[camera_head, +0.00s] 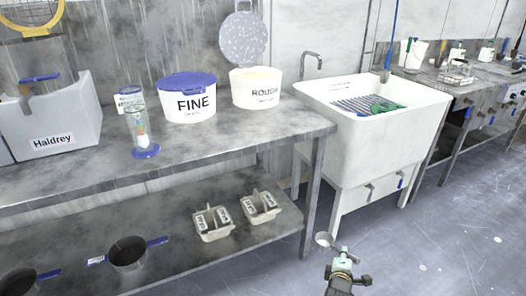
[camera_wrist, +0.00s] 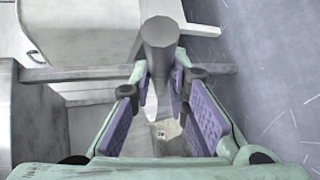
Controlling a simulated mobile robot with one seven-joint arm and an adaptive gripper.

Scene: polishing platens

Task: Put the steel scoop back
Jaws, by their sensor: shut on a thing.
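My gripper (camera_head: 342,254) is low over the floor, to the right of the bench's front leg and in front of the sink. It is shut on the steel scoop (camera_head: 323,239), whose small round bowl shows just left of the fingers. In the wrist view a grey round-ended part of the scoop (camera_wrist: 160,38) sticks out beyond my finger pads (camera_wrist: 163,85). The part between the pads is mostly hidden. The open ROUGH tub (camera_head: 257,93) stands on the bench top with its speckled lid raised behind it. The FINE tub (camera_head: 188,103) beside it is closed with a blue lid.
Two small divided white caddies (camera_head: 213,222) sit on the lower shelf, with dark blue-handled pans (camera_head: 128,252) to the left. A clear cylinder (camera_head: 138,125) and the Haldrey box (camera_head: 58,120) stand on the bench. The white sink (camera_head: 375,125) is at right. The floor at right is clear.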

